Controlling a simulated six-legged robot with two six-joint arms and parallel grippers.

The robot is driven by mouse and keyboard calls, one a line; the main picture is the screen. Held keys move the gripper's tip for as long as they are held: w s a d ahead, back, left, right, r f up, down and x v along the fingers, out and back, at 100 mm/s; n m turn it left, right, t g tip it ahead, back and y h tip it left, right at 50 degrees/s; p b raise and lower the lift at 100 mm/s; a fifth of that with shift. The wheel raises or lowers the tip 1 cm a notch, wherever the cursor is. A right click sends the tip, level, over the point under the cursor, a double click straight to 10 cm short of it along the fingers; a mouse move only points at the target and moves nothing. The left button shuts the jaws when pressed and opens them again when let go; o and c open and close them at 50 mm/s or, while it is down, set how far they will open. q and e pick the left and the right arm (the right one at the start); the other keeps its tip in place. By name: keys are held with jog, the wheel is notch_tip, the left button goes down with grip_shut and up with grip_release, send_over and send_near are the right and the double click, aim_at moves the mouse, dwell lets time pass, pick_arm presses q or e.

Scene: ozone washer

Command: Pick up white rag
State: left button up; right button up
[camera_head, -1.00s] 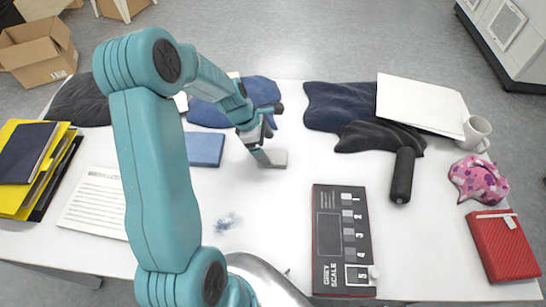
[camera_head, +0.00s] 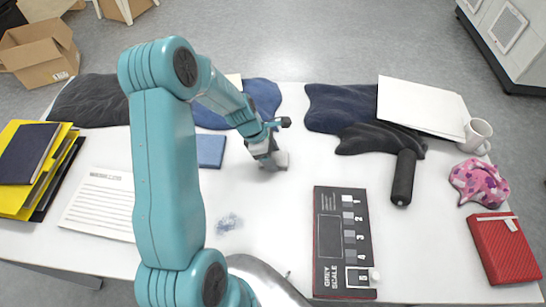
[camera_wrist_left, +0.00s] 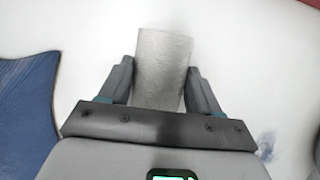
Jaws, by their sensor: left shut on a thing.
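The white rag is a small pale grey-white textured piece (camera_wrist_left: 163,65) standing out between the fingers in the left wrist view. In the head view it shows as a small light patch (camera_head: 281,160) at the gripper's tip, partly hidden by the fingers. My left gripper (camera_head: 268,157) is shut on it, over the middle of the white table (camera_head: 270,215). The gripper also shows in the left wrist view (camera_wrist_left: 160,88), with one finger on each side of the rag. I cannot tell how far the rag is off the table. My right gripper is not in view.
A blue sponge-like block (camera_head: 210,151) and dark blue cloths (camera_head: 335,105) lie nearby. A grey scale card (camera_head: 343,240) lies at front right, near a black-handled tool (camera_head: 403,177). A bluish stain (camera_head: 229,223) marks the clear table middle.

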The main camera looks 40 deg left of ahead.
pick_arm(q)
notch_tip(320, 180, up, 20)
jog(key=p, duration=0.1)
dwell(0.5)
jog(key=shift+o, duration=0.6)
